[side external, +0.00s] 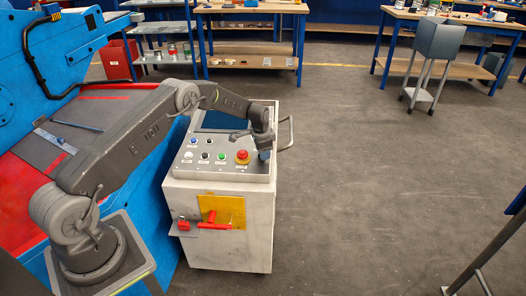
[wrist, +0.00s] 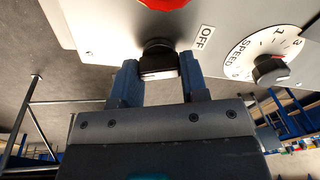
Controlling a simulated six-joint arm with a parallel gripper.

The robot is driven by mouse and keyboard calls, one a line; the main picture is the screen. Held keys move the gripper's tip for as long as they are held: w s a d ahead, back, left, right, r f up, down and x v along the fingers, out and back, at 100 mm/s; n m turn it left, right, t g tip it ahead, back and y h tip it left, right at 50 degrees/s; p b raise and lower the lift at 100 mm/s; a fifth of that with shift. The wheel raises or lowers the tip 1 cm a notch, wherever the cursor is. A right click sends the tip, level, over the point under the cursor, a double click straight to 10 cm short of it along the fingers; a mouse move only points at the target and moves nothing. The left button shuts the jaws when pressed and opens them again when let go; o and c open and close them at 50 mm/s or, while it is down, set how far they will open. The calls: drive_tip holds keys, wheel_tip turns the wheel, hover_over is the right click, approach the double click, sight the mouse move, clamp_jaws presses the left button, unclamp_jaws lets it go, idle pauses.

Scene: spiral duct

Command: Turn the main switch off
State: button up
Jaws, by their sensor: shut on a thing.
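A black switch knob (wrist: 158,62) stands out from the grey panel (wrist: 110,25), beside a white OFF label (wrist: 205,38) in the wrist view. My gripper (wrist: 157,72) is shut on this knob, with one blue finger on each side of it. In the side view my gripper (side external: 264,152) is at the right edge of the console's sloped top, to the right of the red button (side external: 242,156). The knob is hard to make out there. The turn position of the knob cannot be told.
A SPEED dial (wrist: 270,68) sits on the panel near the knob. Several small buttons (side external: 206,155) and a screen (side external: 222,121) are on the console.

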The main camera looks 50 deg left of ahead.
drive_tip(key=shift+n, duration=0.8)
drive_tip(key=o, duration=0.9)
drive_tip(key=r, duration=0.4)
drive_tip(key=s+r, duration=0.1)
drive_tip(key=r, duration=0.4)
drive_tip(key=s+d+r, duration=0.1)
drive_tip(key=r, duration=0.3)
drive_tip(key=shift+s+r, duration=0.1)
drive_tip(key=shift+r, duration=0.25)
